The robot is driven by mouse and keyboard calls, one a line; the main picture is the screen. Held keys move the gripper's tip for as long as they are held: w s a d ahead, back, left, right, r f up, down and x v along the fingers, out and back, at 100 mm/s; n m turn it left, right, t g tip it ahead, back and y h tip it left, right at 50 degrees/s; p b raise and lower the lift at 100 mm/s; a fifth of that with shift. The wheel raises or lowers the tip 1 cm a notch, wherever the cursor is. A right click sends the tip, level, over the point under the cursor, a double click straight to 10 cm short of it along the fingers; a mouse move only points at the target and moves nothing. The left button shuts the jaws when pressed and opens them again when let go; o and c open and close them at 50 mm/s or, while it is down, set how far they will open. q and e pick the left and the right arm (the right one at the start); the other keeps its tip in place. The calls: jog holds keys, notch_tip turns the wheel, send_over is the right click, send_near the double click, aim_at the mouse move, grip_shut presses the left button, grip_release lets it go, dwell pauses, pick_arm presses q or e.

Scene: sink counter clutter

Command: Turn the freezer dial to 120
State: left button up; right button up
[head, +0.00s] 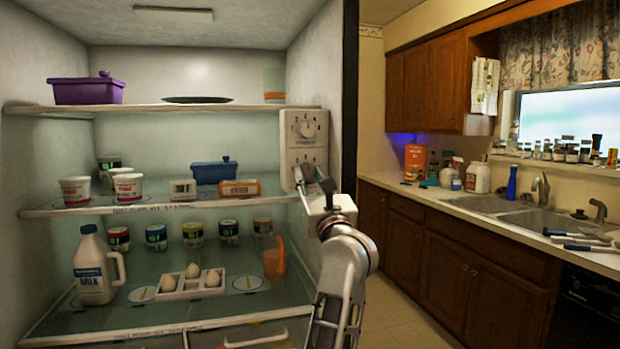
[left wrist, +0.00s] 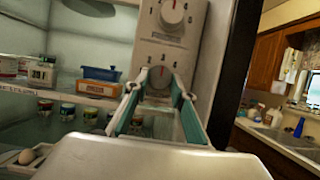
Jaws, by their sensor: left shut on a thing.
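A white control panel (head: 304,145) is on the right wall of the open refrigerator. Its upper dial (head: 307,129) is round with a red mark and numbers around it. It also shows in the left wrist view (left wrist: 173,11). The lower dial (left wrist: 160,77) sits below it with its own ring of numbers. My left gripper (head: 308,178) is at the lower dial, its two fingers (left wrist: 160,92) on either side of the knob and shut on it. In the head view the gripper hides most of the lower dial. The labels are too small to read. My right gripper is not in view.
Shelves left of the panel hold a purple container (head: 86,91), a blue container (head: 213,172), an orange box (head: 239,188), a milk jug (head: 97,270) and eggs (head: 193,271). The refrigerator's dark edge (head: 350,90) is right of the panel. A sink counter (head: 430,193) stands farther right.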

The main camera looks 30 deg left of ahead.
pick_arm(q)
jog(key=m+p, duration=0.2)
jog(key=p, duration=0.1)
jog(key=m+t+h+p, duration=0.1)
jog(key=m+p, duration=0.1)
jog(key=p, duration=0.1)
jog(key=m+t+h+p, duration=0.1)
jog(key=m+p, duration=0.1)
jog(key=p, duration=0.2)
jog(key=shift+s+a+r, duration=0.2)
jog(key=shift+r, duration=0.1)
jog(key=shift+f+m+h+p, duration=0.1)
jog(key=shift+m+h+p, duration=0.3)
jog(key=shift+m, duration=0.2)
jog(key=shift+f+m+t+h, duration=0.1)
jog(key=shift+m+t+h, duration=0.3)
jog(key=shift+m, duration=0.7)
jog(key=shift+m+h, duration=0.4)
jog(key=shift+m, duration=0.6)
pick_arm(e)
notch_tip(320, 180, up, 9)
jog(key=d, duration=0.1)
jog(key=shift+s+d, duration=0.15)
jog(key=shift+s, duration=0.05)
pick_arm(q)
jog(key=o, duration=1.1)
jog(key=shift+a, duration=0.1)
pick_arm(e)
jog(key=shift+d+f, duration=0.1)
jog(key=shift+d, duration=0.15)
